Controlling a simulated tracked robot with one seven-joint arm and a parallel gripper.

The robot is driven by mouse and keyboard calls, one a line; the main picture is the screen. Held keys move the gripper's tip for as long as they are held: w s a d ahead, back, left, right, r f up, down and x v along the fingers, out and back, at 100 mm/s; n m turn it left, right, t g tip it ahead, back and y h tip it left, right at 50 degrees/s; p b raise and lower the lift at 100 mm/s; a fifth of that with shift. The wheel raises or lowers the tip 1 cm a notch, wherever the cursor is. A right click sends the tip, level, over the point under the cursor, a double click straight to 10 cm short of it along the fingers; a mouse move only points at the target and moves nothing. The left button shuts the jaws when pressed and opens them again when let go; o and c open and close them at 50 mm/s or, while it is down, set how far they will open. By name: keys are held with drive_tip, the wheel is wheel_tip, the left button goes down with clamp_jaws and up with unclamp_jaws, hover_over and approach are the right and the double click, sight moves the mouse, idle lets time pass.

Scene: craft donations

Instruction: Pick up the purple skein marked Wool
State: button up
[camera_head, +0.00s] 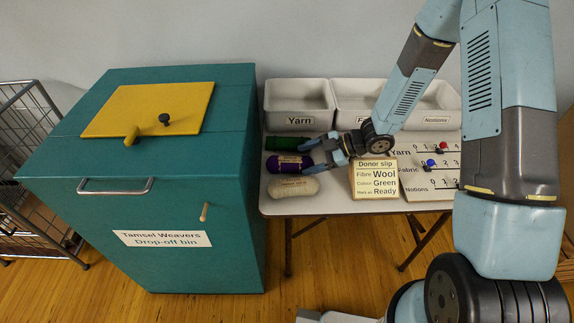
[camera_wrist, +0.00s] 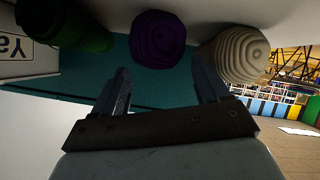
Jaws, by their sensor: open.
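The purple skein (camera_head: 284,163) lies on the white table between a green skein (camera_head: 287,143) and a cream skein (camera_head: 292,186). It has a pale band whose text is too small to read. My gripper (camera_head: 317,155) is at its right end, partly overlapping it in the head view. In the wrist view the purple skein (camera_wrist: 157,37) shows end-on, beyond and between my open fingers (camera_wrist: 161,80). Nothing is held. The green skein (camera_wrist: 65,27) is on the left and the cream skein (camera_wrist: 235,52) on the right there.
A teal drop-off bin (camera_head: 150,190) with a yellow lid (camera_head: 140,103) stands left of the table. White trays, one labelled Yarn (camera_head: 299,92), line the table's back.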

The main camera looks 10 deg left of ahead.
sight(300, 160)
drive_tip(key=x, duration=0.5)
drive_tip(key=shift+w, duration=0.15)
drive_tip(key=c, duration=0.8)
